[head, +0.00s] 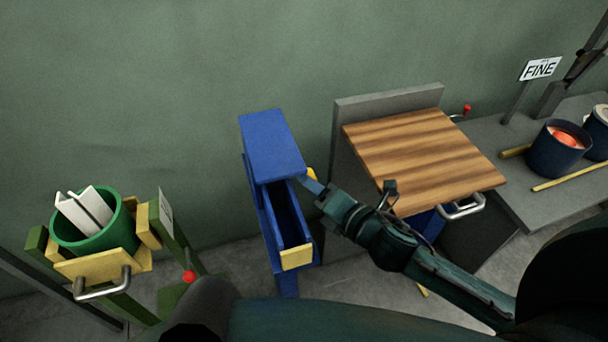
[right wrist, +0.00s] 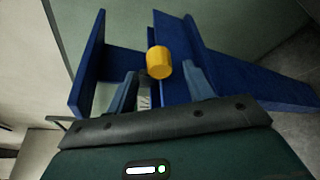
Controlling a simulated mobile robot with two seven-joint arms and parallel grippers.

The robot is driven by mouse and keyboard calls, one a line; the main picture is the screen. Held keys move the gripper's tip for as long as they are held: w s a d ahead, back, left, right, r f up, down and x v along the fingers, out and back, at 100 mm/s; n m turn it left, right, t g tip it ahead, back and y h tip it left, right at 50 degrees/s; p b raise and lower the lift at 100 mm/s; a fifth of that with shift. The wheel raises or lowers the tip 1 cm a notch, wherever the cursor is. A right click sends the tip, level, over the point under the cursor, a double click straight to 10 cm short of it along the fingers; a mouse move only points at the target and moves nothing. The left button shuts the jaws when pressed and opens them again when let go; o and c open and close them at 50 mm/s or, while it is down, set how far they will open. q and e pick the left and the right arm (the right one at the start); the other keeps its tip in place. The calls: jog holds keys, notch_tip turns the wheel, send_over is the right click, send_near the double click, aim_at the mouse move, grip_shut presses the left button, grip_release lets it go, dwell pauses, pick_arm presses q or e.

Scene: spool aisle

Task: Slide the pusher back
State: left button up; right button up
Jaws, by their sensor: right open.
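A blue dispenser (head: 272,145) with a closed top and an open trough (head: 287,215) stands against the wall in the head view. A yellow knob, which looks like the pusher's handle, sticks out from its right side (head: 312,174). The trough's near end has a yellow lip (head: 297,257). My right gripper (head: 311,186) is at the dispenser's right side, close to the knob. In the right wrist view the knob (right wrist: 159,62) lies between and just beyond the open fingertips (right wrist: 165,80). I cannot tell whether they touch it. My left gripper is not in view.
A wood-topped unit (head: 420,155) with a metal handle (head: 463,207) stands right of the dispenser, behind my right forearm. A green bucket (head: 95,235) in a wooden holder is at left. A grey bench (head: 490,150) with a dark pot (head: 557,150) is at far right.

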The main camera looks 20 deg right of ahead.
jog(key=shift+x, duration=2.4)
